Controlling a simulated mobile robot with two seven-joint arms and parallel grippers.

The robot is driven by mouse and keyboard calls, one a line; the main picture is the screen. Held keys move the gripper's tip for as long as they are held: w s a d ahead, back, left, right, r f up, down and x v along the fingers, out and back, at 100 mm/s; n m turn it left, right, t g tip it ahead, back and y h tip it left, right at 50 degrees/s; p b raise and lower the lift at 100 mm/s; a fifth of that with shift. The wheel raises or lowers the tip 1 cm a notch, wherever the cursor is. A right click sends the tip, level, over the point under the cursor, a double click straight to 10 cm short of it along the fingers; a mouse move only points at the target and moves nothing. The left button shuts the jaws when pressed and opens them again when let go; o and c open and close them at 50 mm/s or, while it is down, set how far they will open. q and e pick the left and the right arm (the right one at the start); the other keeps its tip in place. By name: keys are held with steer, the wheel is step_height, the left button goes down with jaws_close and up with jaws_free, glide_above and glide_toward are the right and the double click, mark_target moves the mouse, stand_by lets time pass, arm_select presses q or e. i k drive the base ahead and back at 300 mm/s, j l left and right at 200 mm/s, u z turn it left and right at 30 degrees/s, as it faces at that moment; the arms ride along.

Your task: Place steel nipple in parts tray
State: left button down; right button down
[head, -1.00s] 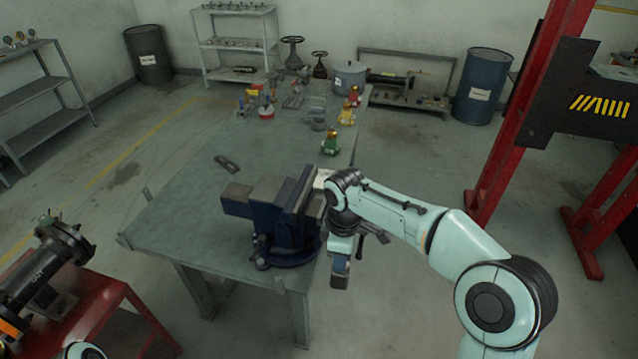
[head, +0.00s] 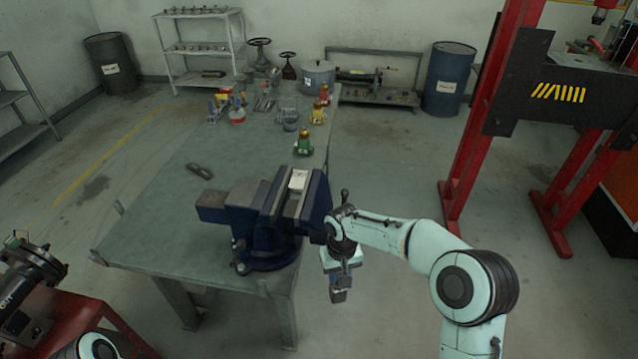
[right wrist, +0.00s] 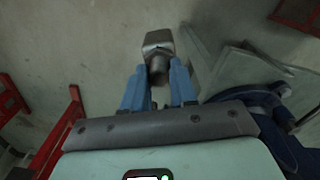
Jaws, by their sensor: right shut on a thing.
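My right gripper (head: 337,278) hangs in the open air just right of the bench vise, above the floor. It is shut on a grey metal piece (head: 338,296), which I take for the steel nipple. In the right wrist view, the blue fingers (right wrist: 158,88) close on the dark narrow part of the piece (right wrist: 158,42), and its wider blocky end sticks out beyond them. I cannot pick out the parts tray for certain; a white rectangular thing (head: 298,180) shows at the vise jaws. My left gripper is not in view.
The blue bench vise (head: 262,225) stands on the workbench (head: 160,225) at its near right corner. Small valves (head: 304,144) and other parts crowd the far end. A dark flanged pipe piece (head: 35,268) is at left. A red frame (head: 475,130) stands right.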

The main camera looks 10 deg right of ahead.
mark_target(294, 182)
steer(key=z, duration=1.45)
steer(key=i+z, duration=0.4)
steer(key=i, duration=1.35)
steer(key=i+l+u, duration=0.1)
steer(key=i, duration=0.55)
steer(key=i+u, duration=0.2)
steer(key=u, duration=2.55)
